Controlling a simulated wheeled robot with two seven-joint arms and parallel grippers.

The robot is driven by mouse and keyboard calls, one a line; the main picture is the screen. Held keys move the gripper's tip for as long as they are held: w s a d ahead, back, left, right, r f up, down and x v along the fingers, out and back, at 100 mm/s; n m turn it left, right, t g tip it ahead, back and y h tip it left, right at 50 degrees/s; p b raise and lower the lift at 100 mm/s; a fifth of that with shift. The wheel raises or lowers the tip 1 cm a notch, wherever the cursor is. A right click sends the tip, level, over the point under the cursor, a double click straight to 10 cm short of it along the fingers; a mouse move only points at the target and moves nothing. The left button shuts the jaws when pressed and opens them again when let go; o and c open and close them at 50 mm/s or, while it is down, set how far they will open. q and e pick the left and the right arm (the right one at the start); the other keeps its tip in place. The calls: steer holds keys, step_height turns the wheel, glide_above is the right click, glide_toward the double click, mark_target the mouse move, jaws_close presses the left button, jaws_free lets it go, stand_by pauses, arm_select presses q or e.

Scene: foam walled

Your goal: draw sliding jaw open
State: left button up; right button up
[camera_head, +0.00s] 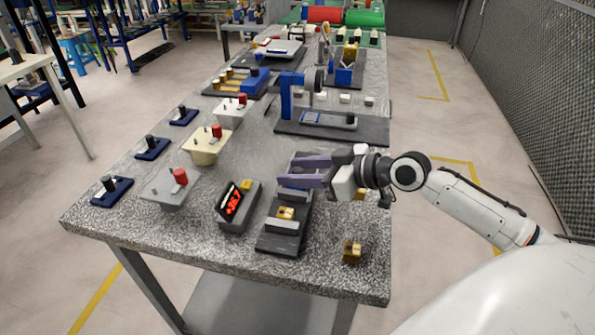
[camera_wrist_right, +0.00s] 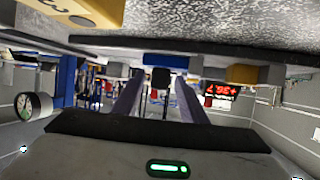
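A small vise-like fixture with a dark base (camera_head: 272,243) stands near the front right of the table. My right gripper (camera_head: 285,170) has purple fingers, spread apart and empty, over the fixture's far end. In the right wrist view the fingers (camera_wrist_right: 158,88) are apart, with a blue bar (camera_wrist_right: 166,61) and a dark knob (camera_wrist_right: 160,78) ahead between them. My left gripper is not in view.
A display box with red digits (camera_head: 236,204) stands just left of the fixture. A loose yellow block (camera_head: 352,251) lies at the right front, another by my wrist. A blue stand on a dark plate (camera_head: 368,131) is behind. Grey and beige boxes fill the left side.

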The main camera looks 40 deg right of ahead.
steer(key=shift+s+d+r, duration=0.1)
steer(key=shift+s+d, duration=0.15)
steer(key=shift+s, duration=0.25)
steer(key=v, duration=0.9)
steer(key=shift+r, duration=0.2)
